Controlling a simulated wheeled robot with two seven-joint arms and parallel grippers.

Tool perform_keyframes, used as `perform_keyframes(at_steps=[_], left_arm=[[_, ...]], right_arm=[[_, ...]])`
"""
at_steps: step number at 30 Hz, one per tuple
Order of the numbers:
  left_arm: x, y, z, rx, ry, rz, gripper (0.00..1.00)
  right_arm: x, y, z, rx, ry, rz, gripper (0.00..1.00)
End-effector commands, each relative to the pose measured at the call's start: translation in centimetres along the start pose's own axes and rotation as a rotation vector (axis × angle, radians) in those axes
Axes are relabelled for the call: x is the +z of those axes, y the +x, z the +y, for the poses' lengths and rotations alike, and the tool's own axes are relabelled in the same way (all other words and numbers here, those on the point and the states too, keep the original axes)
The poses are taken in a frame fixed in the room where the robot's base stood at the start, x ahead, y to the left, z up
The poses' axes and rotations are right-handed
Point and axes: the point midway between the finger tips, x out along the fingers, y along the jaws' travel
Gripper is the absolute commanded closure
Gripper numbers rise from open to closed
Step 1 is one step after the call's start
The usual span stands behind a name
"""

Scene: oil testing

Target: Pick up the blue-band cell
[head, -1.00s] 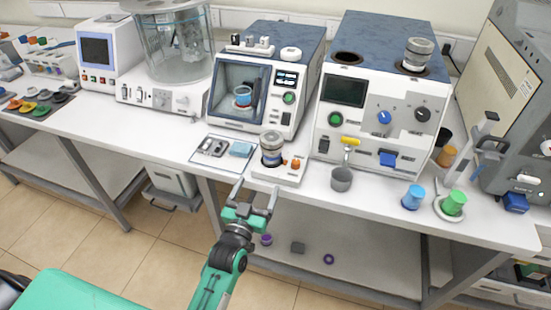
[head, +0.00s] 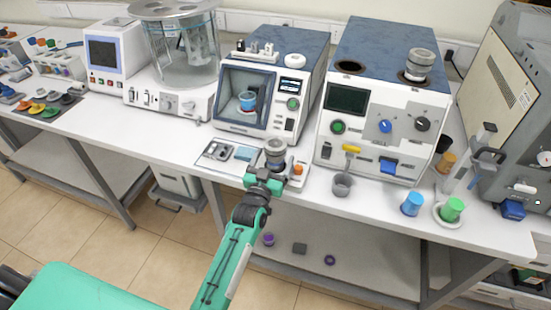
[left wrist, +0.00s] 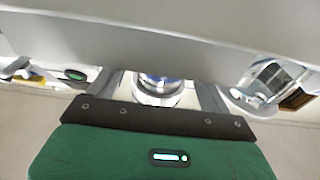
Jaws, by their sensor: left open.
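A metal cell (head: 275,149) with a grey cap stands upright on a small white stand (head: 297,180) at the table's front edge. It also shows in the left wrist view (left wrist: 158,92), with a bluish band on its side. My left gripper (head: 265,174) is open at the near side of this cell. In the left wrist view its two fingers lie to either side of the cell; I cannot tell whether they touch it. The gripper hides the cell's lower part in the head view. My right gripper is not in view.
A blue cup (head: 412,203) and a green cup (head: 452,209) stand farther right. A chambered instrument (head: 270,85) stands behind, holding a blue vessel (head: 247,101). A tray (head: 215,152) lies left.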

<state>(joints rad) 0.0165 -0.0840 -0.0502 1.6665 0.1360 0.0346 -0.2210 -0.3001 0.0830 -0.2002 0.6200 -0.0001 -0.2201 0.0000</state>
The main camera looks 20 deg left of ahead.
Motion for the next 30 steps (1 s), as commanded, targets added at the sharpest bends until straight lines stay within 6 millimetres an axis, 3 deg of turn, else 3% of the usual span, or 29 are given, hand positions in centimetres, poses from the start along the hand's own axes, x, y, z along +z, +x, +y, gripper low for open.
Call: perform_keyframes(at_steps=[6, 13, 14, 22, 30], left_arm=[[-0.1, 2.0, 0.0, 0.000, 0.000, 0.000, 0.18], [0.0, 2.1, 0.0, 0.000, 0.000, 0.001, 0.18], [0.0, 2.1, 0.0, 0.000, 0.000, 0.001, 0.20], [0.0, 2.1, 0.0, 0.000, 0.000, 0.000, 0.73], [-0.2, 2.1, 0.0, 0.000, 0.000, 0.003, 0.73]], right_arm=[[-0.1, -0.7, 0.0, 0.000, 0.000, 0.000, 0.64], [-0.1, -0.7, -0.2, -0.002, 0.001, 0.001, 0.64], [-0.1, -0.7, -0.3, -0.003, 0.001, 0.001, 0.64], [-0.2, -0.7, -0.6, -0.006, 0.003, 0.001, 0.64], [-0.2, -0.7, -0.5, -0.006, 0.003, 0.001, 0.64]])
